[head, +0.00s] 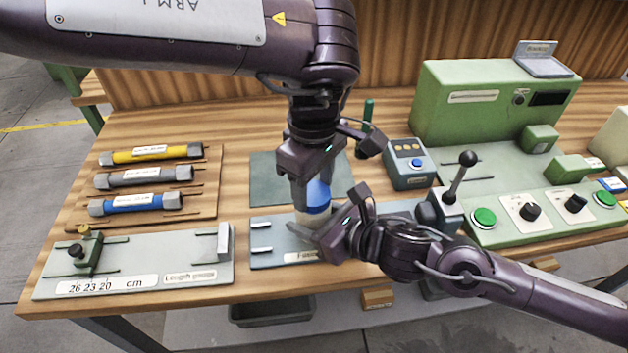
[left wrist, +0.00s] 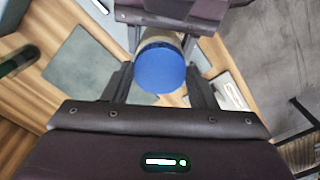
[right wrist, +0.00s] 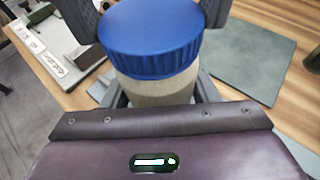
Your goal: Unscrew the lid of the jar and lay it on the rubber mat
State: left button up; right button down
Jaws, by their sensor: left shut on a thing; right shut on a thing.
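The jar (head: 311,217) has a pale grey-beige body and a ribbed blue lid (head: 318,197). It stands upright at the fixture plate. My left gripper (head: 316,190) reaches down from above, its fingers shut on either side of the lid (left wrist: 160,70). My right gripper (head: 318,228) comes in from the right, low down, and is shut around the jar body (right wrist: 155,88). In the right wrist view the lid (right wrist: 150,40) sits on the body with no gap showing. The rubber mat (head: 270,178), dark grey-green and bare where visible, lies just behind the jar, partly hidden by my left gripper.
A green-handled tool (head: 367,113) stands behind the mat. A rack of coloured cylinders (head: 150,178) and a length gauge (head: 130,265) are left. A green machine (head: 480,110) stands back right.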

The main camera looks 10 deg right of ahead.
pick_arm(q)
jog(key=n, duration=0.4)
jog(key=shift+w+d+r+n, duration=0.15)
jog(key=shift+w+d+n, duration=0.05)
jog(key=shift+n, duration=0.1)
pick_arm(e)
jog(key=shift+s+a+r, duration=0.1)
jog(key=shift+s+a, duration=0.25)
pick_arm(q)
jog(key=n, duration=0.4)
jog(key=shift+w+n, duration=0.1)
jog(key=shift+n, duration=0.3)
jog(key=n, duration=0.5)
jog(key=shift+a, duration=0.1)
jog(key=n, duration=0.4)
jog(key=shift+n, duration=0.4)
jog(key=n, duration=0.4)
jog(key=shift+a+r, duration=0.1)
jog(key=shift+a, duration=0.05)
jog(key=n, duration=0.8)
jog(key=shift+n, duration=0.4)
jog(key=n, duration=0.3)
jog(key=shift+n, duration=0.4)
